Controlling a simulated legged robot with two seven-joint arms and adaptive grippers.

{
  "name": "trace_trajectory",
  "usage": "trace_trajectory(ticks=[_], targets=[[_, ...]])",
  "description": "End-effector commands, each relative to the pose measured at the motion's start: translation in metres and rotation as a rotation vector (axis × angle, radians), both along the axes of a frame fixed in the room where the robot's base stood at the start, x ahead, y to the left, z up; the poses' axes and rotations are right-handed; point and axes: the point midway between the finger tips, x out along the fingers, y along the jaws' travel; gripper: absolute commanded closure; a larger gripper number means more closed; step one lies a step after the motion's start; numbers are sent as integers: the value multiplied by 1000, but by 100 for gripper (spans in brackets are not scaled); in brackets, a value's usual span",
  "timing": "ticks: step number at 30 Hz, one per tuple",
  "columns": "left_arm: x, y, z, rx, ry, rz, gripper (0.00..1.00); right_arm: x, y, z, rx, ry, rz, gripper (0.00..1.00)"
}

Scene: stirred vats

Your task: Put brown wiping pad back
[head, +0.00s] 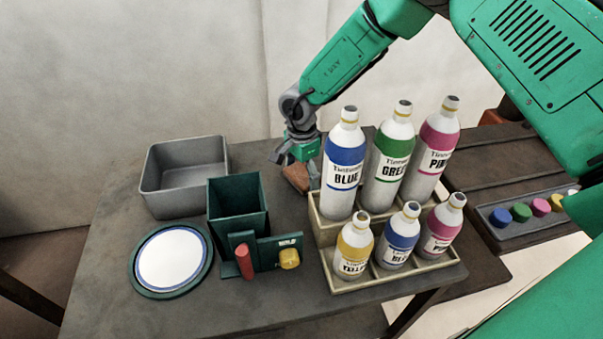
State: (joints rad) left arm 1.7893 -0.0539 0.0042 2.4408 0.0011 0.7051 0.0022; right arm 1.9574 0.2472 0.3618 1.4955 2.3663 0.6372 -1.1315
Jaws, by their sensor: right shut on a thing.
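The brown wiping pad (297,178) is a small brown block at the far side of the table, just left of the tall blue bottle. My right gripper (294,162) is shut on it from above. The pad is tilted, and its right end is close to the bottle rack. I cannot tell whether the pad touches the table. My left gripper is not in view.
A bottle rack (388,276) holds several labelled bottles in two rows. A grey bin (184,178), a dark green box (238,207), a holder with red and yellow items, and a round white plate (170,258) stand left. Coloured caps lie in a tray (541,222) at right.

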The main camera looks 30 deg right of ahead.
Motion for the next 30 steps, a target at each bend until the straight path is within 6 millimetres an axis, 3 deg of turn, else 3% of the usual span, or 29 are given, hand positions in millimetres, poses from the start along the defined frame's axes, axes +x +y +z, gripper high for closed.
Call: trace_trajectory(ticks=[6, 7, 9, 20, 30], targets=[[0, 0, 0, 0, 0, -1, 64, 0, -4, -1, 4, 0, -1, 48], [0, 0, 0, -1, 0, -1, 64, 0, -3, -2, 4, -1, -1, 17], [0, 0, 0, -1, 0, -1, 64, 0, -2, -1, 2, -1, -1, 0], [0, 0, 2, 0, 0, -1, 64, 1, 2, 8, -2, -2, -2, 0], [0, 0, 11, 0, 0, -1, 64, 1, -2, 74, 6, -3, -3, 0]])
